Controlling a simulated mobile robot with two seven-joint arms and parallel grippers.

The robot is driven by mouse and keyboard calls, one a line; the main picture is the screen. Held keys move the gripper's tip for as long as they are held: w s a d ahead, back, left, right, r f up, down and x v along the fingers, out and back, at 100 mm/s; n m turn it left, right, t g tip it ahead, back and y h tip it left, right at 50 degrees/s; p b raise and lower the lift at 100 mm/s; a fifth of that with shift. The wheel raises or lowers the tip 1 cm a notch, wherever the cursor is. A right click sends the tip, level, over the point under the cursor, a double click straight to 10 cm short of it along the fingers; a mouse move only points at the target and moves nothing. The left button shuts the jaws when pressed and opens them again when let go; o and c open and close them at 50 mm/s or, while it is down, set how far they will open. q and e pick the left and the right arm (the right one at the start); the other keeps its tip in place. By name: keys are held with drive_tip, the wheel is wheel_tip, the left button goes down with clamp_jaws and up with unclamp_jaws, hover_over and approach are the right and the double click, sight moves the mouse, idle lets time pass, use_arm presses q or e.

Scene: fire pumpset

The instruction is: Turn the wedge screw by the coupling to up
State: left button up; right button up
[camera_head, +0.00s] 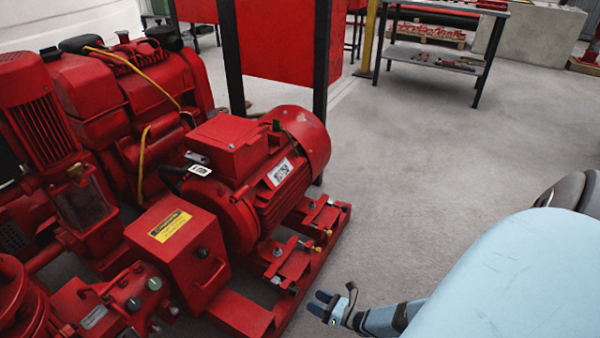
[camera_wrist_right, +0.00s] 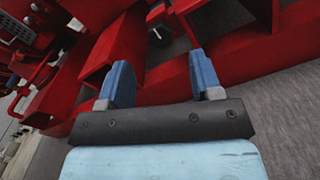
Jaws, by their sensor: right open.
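My right gripper (camera_head: 319,303) is low beside the near end of the red base frame, to the right of it in the head view. Its blue fingers are apart and empty; in the right wrist view the open gripper (camera_wrist_right: 159,70) faces the red frame (camera_wrist_right: 170,78). In the head view, small screws (camera_head: 276,281) sit on the frame by the motor's near foot. I cannot tell for sure which one is the wedge screw, or its direction. My left gripper is not in view.
The red motor (camera_head: 255,165) stands on the frame. A red box with a yellow label (camera_head: 170,225) stands at its near end, probably over the coupling. Grey floor (camera_head: 420,190) is free to the right. A steel table (camera_head: 436,57) stands far back.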

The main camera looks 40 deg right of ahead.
sight(297, 291)
drive_tip(key=b+x, duration=0.1)
drive_tip(key=x, duration=0.4)
drive_tip(key=shift+f, duration=0.1)
drive_tip(key=shift+x, duration=0.8)
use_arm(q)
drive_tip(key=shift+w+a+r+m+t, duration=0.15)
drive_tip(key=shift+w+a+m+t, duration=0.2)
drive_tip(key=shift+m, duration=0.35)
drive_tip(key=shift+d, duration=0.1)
use_arm(e)
drive_tip(key=c, duration=0.9)
